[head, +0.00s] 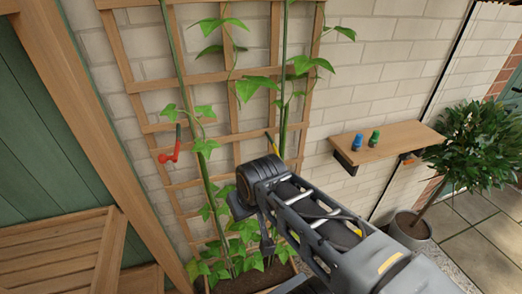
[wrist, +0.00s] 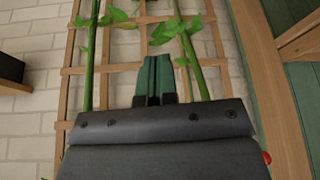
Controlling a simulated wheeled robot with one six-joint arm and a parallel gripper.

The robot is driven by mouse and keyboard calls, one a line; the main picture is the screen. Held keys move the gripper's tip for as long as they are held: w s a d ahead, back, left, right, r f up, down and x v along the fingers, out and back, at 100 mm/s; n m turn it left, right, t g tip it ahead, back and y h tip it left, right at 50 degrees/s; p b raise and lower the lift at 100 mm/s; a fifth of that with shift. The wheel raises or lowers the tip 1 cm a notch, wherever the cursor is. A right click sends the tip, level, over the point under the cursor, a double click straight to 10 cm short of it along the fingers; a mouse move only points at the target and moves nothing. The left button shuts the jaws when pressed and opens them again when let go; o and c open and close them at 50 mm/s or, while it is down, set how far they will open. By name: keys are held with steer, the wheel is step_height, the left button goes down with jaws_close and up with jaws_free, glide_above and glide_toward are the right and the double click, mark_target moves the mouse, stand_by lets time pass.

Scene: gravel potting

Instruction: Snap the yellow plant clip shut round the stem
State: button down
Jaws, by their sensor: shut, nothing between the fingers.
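A small yellow sliver, probably the yellow plant clip (head: 273,144), shows just above my arm, close beside the right-hand green stem (head: 284,115). Most of it is hidden, so I cannot tell whether it is open or closed round the stem. The wrist view does not show it. My gripper (wrist: 157,78) is shut and empty, its green fingertips together in front of the trellis. In the wrist view, which looks upside down, the fingertips lie between the two stems, nearer the one on that view's right (wrist: 188,50).
A red clip (head: 170,152) sits beside the left stem (head: 182,80) on the wooden trellis (head: 145,85). A blue clip (head: 357,142) and a green clip (head: 375,138) stand on the wall shelf (head: 400,138). A potted bush (head: 465,150) is at the right.

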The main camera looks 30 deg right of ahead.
steer(key=w+r+m+g+h+b, duration=0.1)
steer(key=w+r+m+g+h, duration=0.1)
steer(key=w+r+m, duration=0.4)
steer(key=w+d+r+m+g+h, duration=0.1)
steer(key=w+r+m+g, duration=0.3)
steer(key=r+m, duration=0.5)
steer(key=w+m, duration=0.2)
steer(key=m, duration=0.5)
steer(key=shift+w+d+r+h+b, duration=0.2)
steer(key=shift+w+r+h+b, duration=0.1)
steer(key=shift+h+b, duration=0.1)
steer(key=shift+f, duration=0.1)
steer(key=s+d+f+p, duration=0.1)
steer(key=s+d+f, duration=0.1)
steer(key=d+f, duration=0.5)
steer(key=shift+s+f, duration=0.35)
steer(key=shift+f, duration=0.85)
